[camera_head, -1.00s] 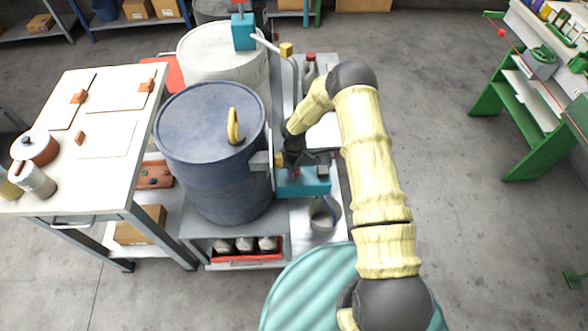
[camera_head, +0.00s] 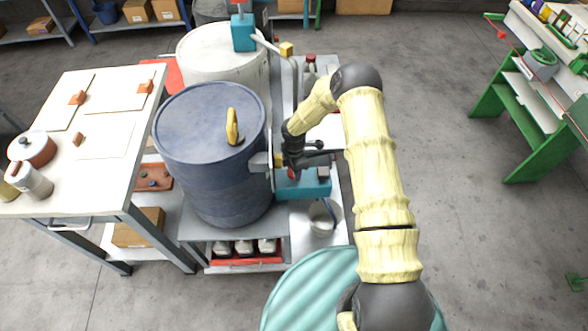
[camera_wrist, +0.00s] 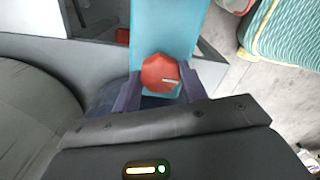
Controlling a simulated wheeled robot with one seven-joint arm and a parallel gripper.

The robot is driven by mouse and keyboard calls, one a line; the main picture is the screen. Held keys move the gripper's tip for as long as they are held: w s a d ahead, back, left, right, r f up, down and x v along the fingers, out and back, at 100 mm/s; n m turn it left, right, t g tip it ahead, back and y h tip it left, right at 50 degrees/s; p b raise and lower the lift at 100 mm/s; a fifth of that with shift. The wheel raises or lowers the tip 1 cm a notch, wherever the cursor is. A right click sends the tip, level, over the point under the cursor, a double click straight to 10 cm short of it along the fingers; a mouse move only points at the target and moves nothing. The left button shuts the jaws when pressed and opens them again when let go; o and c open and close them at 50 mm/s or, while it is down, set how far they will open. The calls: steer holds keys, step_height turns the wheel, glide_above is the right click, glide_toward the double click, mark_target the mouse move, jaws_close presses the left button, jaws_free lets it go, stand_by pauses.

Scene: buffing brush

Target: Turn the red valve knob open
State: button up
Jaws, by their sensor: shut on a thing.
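The red valve knob (camera_wrist: 160,72) shows in the wrist view on a teal block (camera_wrist: 166,25). It is faceted and has a pale line mark pointing right. My gripper (camera_wrist: 161,84) has one dark finger on each side of the knob and is shut on it. In the head view my gripper (camera_head: 293,167) is at the teal block (camera_head: 306,188), to the right of the blue drum (camera_head: 213,125). A small bit of red shows there under the fingers; most of the knob is hidden by my gripper.
A grey pipe fitting (camera_head: 258,161) joins the blue drum near my gripper. A white drum (camera_head: 222,52) with another teal block (camera_head: 243,33) stands behind. A metal bucket (camera_head: 325,217) is below the near block.

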steer(key=shift+d+n, duration=0.15)
steer(key=shift+n, duration=0.25)
steer(key=o, duration=1)
steer(key=shift+c, duration=0.2)
step_height(320, 180, up, 17)
steer(key=shift+r, duration=0.2)
